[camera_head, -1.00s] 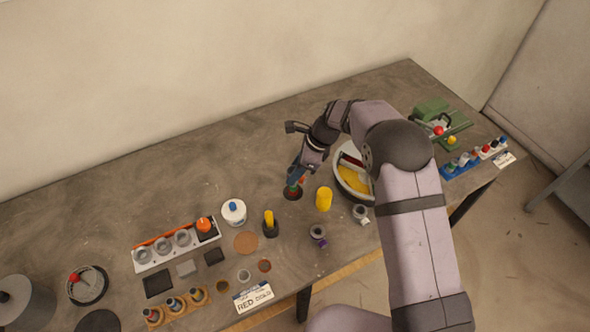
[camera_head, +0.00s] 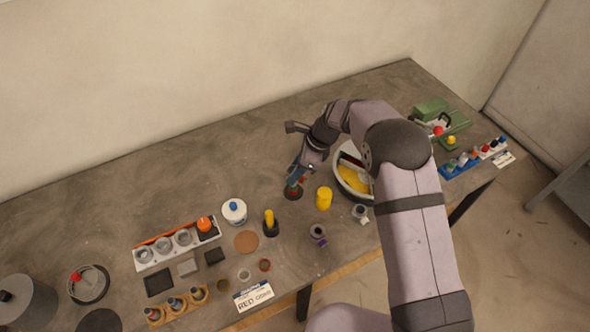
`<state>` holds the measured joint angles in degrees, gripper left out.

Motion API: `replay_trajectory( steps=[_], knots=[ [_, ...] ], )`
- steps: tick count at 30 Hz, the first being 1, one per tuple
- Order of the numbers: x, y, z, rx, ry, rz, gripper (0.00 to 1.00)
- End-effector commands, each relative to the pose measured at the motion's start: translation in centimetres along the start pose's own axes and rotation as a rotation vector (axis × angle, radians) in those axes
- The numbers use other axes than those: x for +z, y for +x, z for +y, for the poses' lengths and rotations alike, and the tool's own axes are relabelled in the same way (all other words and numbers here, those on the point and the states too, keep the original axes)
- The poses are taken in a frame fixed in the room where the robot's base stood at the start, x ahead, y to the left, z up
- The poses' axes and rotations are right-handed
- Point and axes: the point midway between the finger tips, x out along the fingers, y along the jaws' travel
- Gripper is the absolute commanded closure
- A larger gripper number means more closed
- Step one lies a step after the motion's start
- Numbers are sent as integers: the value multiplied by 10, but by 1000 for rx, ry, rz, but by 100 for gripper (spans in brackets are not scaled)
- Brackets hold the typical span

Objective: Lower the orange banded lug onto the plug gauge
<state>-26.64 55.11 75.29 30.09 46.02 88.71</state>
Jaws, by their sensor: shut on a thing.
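My gripper (camera_head: 294,180) points down over the middle of the bench, its jaws shut on a small piece. Small reddish-orange and green parts show at the fingertips, just above a round dark base (camera_head: 293,193) on the bench. I take the held piece for the orange banded lug and the upright on the dark base for the plug gauge, but they are too small and too covered by the fingers to separate. I cannot tell whether the lug touches the gauge or is around it.
A bowl with yellow inside (camera_head: 343,172) and a yellow cylinder (camera_head: 324,198) stand close on the right. A yellow-topped peg in a black holder (camera_head: 270,224) and a white jar (camera_head: 234,211) are on the left. The bench behind the gripper is clear.

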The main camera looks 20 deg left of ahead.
Motion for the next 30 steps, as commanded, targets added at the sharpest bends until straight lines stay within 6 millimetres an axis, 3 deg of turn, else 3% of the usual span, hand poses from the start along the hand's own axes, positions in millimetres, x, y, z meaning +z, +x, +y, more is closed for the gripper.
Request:
replay_trajectory(
  steps=[30],
  knots=[
    [-7,18,0,-1,0,0,92]
  ],
)
